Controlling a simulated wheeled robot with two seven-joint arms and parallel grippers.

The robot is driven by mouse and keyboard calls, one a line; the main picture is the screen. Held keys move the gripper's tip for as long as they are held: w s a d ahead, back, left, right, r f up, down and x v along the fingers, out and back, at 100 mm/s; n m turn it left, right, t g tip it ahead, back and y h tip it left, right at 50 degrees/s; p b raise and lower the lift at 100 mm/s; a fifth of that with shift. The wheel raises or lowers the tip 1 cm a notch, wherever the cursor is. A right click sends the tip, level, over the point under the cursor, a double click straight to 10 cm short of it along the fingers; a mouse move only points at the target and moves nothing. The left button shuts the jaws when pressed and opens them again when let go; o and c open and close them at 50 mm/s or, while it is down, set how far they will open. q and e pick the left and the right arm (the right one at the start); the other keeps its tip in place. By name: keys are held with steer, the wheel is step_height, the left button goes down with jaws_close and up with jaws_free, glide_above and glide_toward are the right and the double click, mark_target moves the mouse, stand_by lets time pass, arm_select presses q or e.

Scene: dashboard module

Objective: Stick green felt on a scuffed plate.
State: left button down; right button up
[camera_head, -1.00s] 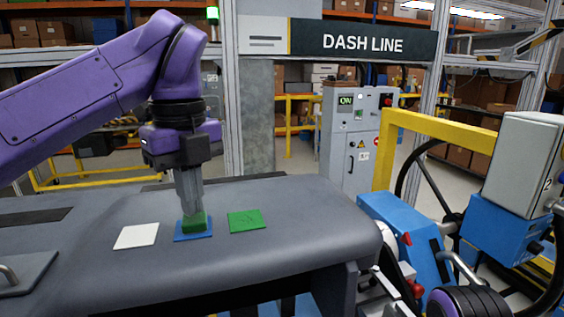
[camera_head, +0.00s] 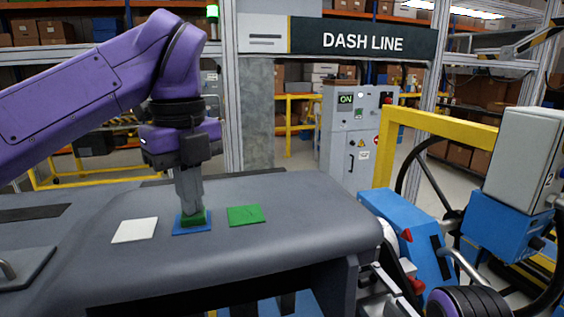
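A grey dashboard module (camera_head: 300,220) fills the lower left of the head view. Three flat squares lie in a row on its top: a white one (camera_head: 135,231), a blue one (camera_head: 178,230) and a green one (camera_head: 245,215). My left gripper (camera_head: 193,206) points straight down over the blue square. Its fingers are close together on a small green felt piece (camera_head: 194,217) that sits at the blue square. Whether the felt touches the blue square is too small to tell. Scuffs cannot be made out on any square. My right gripper is not in view.
A flat grey panel with a handle (camera_head: 22,270) is at the dashboard's left end. Blue equipment (camera_head: 405,230) and a yellow frame (camera_head: 440,122) stand to the right. A grey cabinet (camera_head: 352,140) showing "ON" stands behind. The dashboard's right half is clear.

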arm_select(q)
steer(key=shift+f, duration=0.15)
step_height(320, 180, up, 8)
steer(key=p, duration=0.7)
